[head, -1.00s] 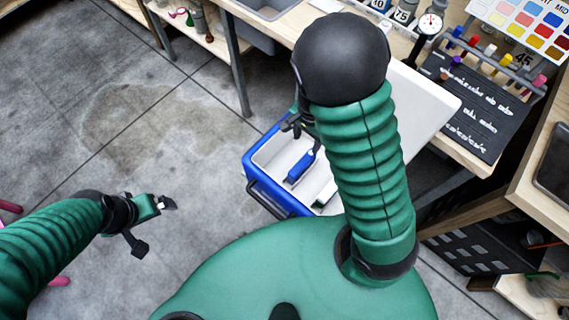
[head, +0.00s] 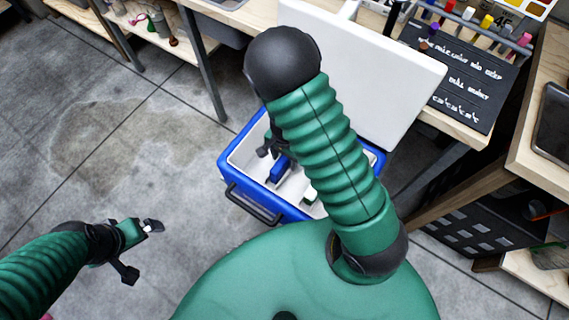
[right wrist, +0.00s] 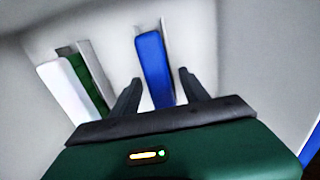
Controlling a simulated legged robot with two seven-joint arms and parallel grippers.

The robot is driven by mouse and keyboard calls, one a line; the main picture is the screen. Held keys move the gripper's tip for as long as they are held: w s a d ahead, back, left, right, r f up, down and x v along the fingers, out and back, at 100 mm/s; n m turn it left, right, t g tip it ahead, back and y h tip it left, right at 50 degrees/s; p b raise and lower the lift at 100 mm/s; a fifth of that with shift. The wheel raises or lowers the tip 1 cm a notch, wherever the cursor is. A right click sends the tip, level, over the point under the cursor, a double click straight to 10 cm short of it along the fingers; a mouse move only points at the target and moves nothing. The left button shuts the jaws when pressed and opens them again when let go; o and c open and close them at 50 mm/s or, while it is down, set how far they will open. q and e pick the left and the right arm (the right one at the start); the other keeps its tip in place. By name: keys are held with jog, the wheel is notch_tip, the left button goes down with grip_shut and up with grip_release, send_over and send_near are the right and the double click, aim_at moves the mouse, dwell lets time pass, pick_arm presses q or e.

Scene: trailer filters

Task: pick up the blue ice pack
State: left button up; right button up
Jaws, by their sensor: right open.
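The blue ice pack (head: 279,171) stands on edge inside the blue cooler (head: 236,180), partly hidden by my right arm. In the right wrist view the blue ice pack (right wrist: 154,62) lies ahead of my open fingers, its near end between them. My right gripper (head: 273,150) is low over the cooler's opening; it also shows in the right wrist view (right wrist: 159,78), open and empty. I cannot tell whether the fingers touch the pack. My left gripper (head: 141,248) is open and empty above the floor at left.
A white item (right wrist: 66,92) and a green item (right wrist: 88,80) stand left of the pack in the cooler. The cooler's white walls are close around my right gripper. Its white lid (head: 385,75) stands open behind, before the workbench (head: 465,122).

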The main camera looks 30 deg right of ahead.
jog(key=shift+a+r, duration=0.15)
jog(key=c, duration=0.3)
grip_shut()
jog(key=shift+r, duration=0.1)
